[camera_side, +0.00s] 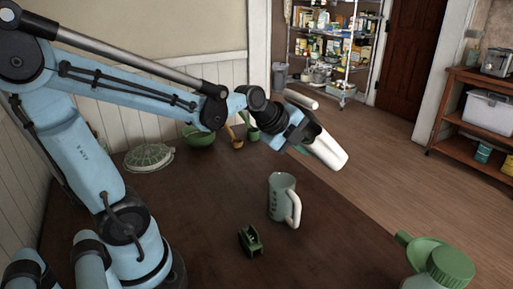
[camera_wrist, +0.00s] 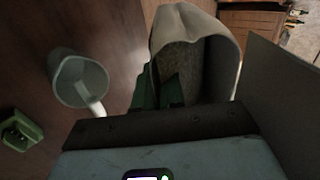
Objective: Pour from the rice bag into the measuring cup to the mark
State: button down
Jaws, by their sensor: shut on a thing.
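The rice bag (camera_side: 331,152) is pale, tilted, and held in the air above and right of the measuring cup. In the wrist view the rice bag (camera_wrist: 192,22) has an open mouth with grainy contents inside. My gripper (camera_side: 300,137) is shut on the bag; its green finger parts show beside it in the wrist view. The measuring cup (camera_side: 280,200) is grey-green, upright on the table, with dark markings and a handle on the right. In the wrist view the cup (camera_wrist: 68,78) is left of the bag, apart from it. I cannot make out its fill level.
A small green object (camera_side: 250,240) sits on the table in front of the cup. A green-lidded container (camera_side: 450,266) is at the front right. A pale green colander-like dish (camera_side: 149,158) and a green bowl (camera_side: 198,136) stand at the back. Table left of the cup is clear.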

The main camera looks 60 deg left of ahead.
jog(key=shift+s+f+t, duration=0.15)
jog(key=shift+f+t, duration=0.25)
jog(key=shift+t, duration=0.3)
jog(key=shift+f+t, duration=0.4)
jog(key=shift+t, duration=0.1)
dwell(2.3)
jog(key=shift+f, duration=0.15)
jog(key=shift+f+t, duration=0.1)
jog(key=shift+t, duration=0.2)
dwell(1.7)
jog(key=shift+f+t, duration=0.15)
jog(key=shift+t, duration=0.15)
jog(key=shift+s+f, duration=0.1)
dwell(1.9)
